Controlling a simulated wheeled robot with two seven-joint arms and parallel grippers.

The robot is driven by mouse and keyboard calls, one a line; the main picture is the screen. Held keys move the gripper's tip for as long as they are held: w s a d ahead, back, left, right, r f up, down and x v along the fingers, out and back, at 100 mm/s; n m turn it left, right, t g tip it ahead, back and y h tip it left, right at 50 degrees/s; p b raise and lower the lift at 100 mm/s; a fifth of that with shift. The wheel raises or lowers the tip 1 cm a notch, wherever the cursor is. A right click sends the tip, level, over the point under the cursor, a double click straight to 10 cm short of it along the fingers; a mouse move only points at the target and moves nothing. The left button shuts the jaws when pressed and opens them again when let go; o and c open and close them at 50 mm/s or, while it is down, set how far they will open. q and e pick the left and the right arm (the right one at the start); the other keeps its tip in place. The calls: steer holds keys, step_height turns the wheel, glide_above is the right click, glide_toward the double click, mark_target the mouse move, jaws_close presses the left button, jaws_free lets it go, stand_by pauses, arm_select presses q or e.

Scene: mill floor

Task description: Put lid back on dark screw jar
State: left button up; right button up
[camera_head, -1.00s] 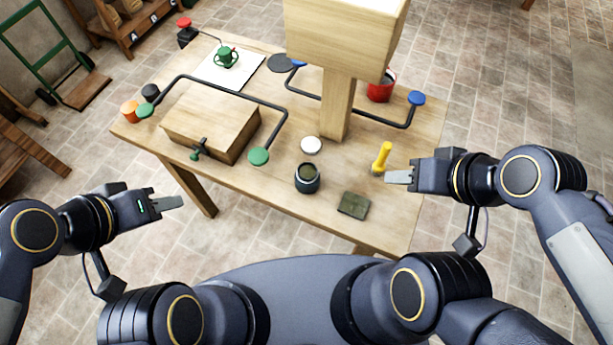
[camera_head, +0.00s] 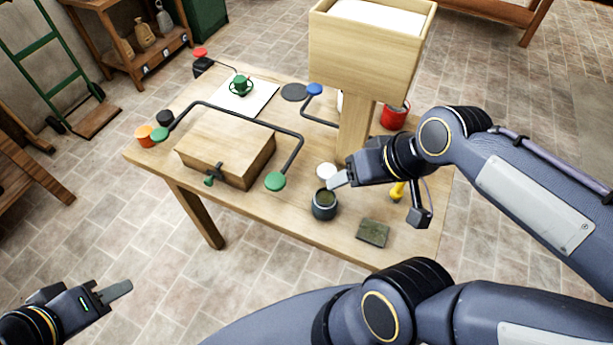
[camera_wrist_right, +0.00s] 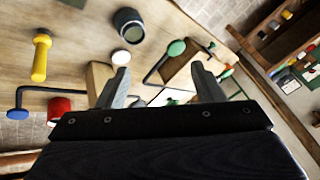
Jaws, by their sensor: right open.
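The dark screw jar (camera_head: 324,205) stands upright and open-topped near the front edge of the table. It also shows in the right wrist view (camera_wrist_right: 128,25). A white round lid (camera_head: 326,170) lies flat on the table just behind the jar; it shows in the right wrist view (camera_wrist_right: 121,57) too. My right gripper (camera_head: 338,180) is above the table beside the lid and jar, and its fingers stand apart with nothing between them in the right wrist view (camera_wrist_right: 164,85). My left gripper (camera_head: 118,290) is off the table at lower left, with no object visible at it; its finger gap does not show clearly.
A wooden hopper on a post (camera_head: 356,130) rises behind the lid. A yellow-handled tool (camera_head: 397,191) lies right of it, partly behind my arm. A dark green block (camera_head: 373,233) lies at the front. A wooden box (camera_head: 222,150) and bent rods (camera_head: 240,110) occupy the left.

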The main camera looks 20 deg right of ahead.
mark_target(327, 171)
steer(key=w+d+f+h+b, duration=0.1)
steer(key=w+d+f+b, duration=0.1)
steer(key=w+f+b, duration=0.2)
steer(key=w+d+f+g+h+b, duration=0.1)
steer(key=w+d+f+b, duration=0.1)
steer(key=w+f+b, duration=0.2)
steer(key=w+d+f+g+h+b, duration=0.1)
steer(key=w+f+b, duration=0.4)
steer(key=w+f, duration=0.2)
steer(key=shift+w+d+f+n+h, duration=0.15)
steer(key=shift+w+d+f+n, duration=0.05)
steer(key=shift+w, duration=0.4)
steer(key=shift+w+d+f+n+h, duration=0.15)
steer(key=shift+w+d+f+n, duration=0.05)
steer(key=shift+w, duration=0.35)
steer(key=shift+x, duration=1.3)
steer(key=shift+s, duration=0.1)
steer(key=shift+a+b+x, duration=0.2)
steer(key=shift+b+x, duration=0.15)
steer(key=shift+x, duration=2.25)
steer(key=shift+s, duration=0.15)
